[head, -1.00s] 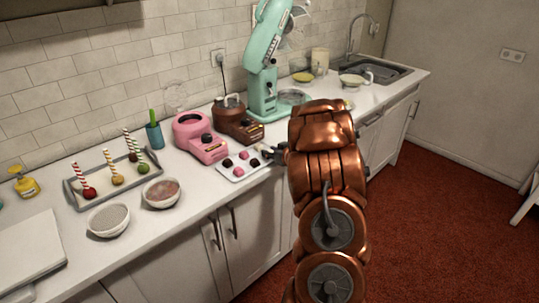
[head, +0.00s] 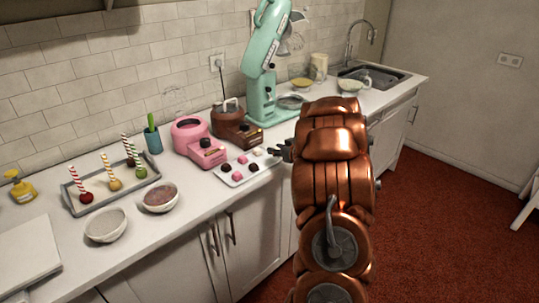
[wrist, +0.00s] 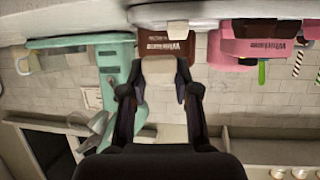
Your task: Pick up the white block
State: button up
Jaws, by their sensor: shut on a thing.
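My gripper (head: 278,151) is by the right end of the chocolate tray, at the counter's front edge. In the wrist view my gripper (wrist: 155,85) has its two dark fingers on either side of a cream-white block (wrist: 160,69) and is shut on it. In the head view a small pale piece (head: 271,150) shows at the fingertips, partly hidden by them. The white tray (head: 236,181) bears dark brown and pink pieces and another white piece (head: 257,152). A second pale piece (wrist: 177,30) also shows beyond the held block in the wrist view.
Behind the tray stand a pink machine (head: 208,153), a brown machine (head: 230,124) and a mint-green stand mixer (head: 262,85). Two bowls (head: 105,224) (head: 159,197) and a grey tray of candy-stick apples (head: 72,203) are to the left. The sink (head: 375,76) is at far right.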

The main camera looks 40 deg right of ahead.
jog(key=s+d+r+b, duration=0.1)
jog(key=s+d, duration=0.4)
jog(key=s, duration=0.7)
jog(key=shift+s, duration=0.15)
jog(key=shift+r, duration=0.15)
